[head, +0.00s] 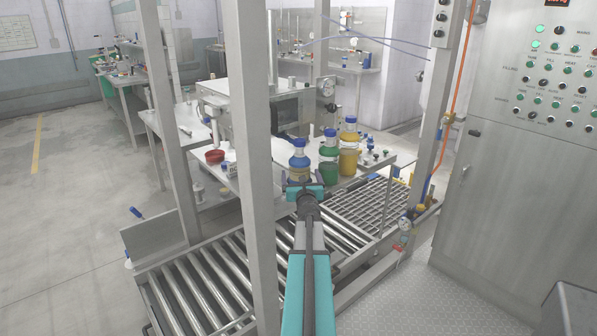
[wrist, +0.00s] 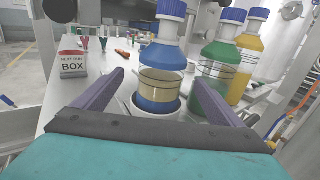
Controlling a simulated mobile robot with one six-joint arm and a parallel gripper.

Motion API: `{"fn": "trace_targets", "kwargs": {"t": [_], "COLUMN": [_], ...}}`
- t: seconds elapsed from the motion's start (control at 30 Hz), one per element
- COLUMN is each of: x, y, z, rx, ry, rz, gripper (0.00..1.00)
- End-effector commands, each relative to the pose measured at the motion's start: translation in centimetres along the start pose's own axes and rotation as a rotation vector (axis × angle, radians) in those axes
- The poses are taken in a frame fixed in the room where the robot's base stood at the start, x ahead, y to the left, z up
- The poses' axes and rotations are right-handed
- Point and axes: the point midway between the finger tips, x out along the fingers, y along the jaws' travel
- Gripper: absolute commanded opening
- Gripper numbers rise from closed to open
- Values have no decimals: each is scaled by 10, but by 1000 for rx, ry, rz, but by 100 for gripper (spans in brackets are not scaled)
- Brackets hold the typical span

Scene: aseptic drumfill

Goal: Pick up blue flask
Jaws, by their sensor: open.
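The blue flask (head: 299,159) stands upright near the front edge of the bench, at the left of a row of flasks. In the wrist view the blue flask (wrist: 163,68) is straight ahead, with a blue cap, a label band and a blue base. My gripper (head: 303,186) reaches toward it from the front. In the wrist view my gripper (wrist: 160,95) is open, with one purple finger on each side of the flask's lower part. I cannot tell whether the fingers touch it. The flask's lowest part is partly hidden by my gripper.
A green flask (head: 329,147) and a yellow flask (head: 349,135) stand close on the right. A white "NEXT RUN BOX" (wrist: 73,64) is on the left of the bench (wrist: 60,110). A steel post (head: 252,150) rises left of my arm. Rollers (head: 205,285) run below.

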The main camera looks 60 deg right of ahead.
Motion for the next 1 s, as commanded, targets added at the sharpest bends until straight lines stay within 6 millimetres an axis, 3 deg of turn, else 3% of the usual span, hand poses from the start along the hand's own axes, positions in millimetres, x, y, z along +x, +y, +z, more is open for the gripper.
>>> {"fn": "trace_targets", "kwargs": {"t": [0.53, 1.0], "x": [6, 41], "y": [-1, -3], "z": [0, 3], "rx": [-1, 0], "ry": [0, 0], "rz": [-1, -2], "gripper": [91, 91]}}
